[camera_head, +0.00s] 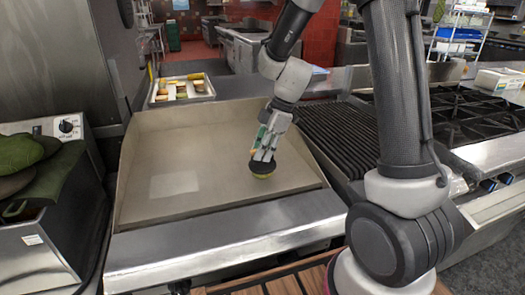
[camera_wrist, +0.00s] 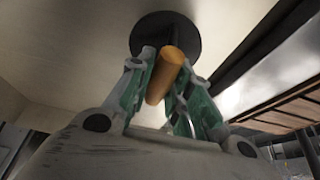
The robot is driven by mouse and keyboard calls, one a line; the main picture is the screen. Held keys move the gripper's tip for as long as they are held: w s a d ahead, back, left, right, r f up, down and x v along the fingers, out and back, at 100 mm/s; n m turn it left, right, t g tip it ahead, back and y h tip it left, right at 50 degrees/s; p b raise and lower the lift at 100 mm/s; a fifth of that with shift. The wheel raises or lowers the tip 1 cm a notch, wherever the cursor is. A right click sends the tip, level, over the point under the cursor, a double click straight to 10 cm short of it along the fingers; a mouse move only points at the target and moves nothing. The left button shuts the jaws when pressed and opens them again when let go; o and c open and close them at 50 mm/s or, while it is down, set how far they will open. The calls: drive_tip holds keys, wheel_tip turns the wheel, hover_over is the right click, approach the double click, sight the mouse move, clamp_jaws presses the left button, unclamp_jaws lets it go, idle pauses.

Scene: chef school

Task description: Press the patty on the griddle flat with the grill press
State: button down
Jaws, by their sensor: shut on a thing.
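The grill press has a round black plate and an orange-brown wooden handle (camera_wrist: 165,75). My gripper (camera_head: 265,145) is shut on that handle; in the wrist view its green-padded fingers (camera_wrist: 166,82) sit on either side of it. The black plate (camera_head: 261,165) is low over the right part of the griddle (camera_head: 190,150). A yellowish-green rim, probably the patty (camera_head: 264,176), shows directly under the plate; most of it is hidden. I cannot tell whether the plate presses on it. In the wrist view the plate (camera_wrist: 190,38) hides whatever lies beneath.
A raised wall surrounds the griddle's back and sides. A tray of food pieces (camera_head: 181,88) stands behind it. A ribbed grill (camera_head: 342,130) and burners (camera_head: 462,115) are at the right. Dark green cloth-like items (camera_head: 40,165) lie at the left. The griddle's left half is clear.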

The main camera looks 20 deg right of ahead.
drive_tip(key=shift+r, duration=4.5)
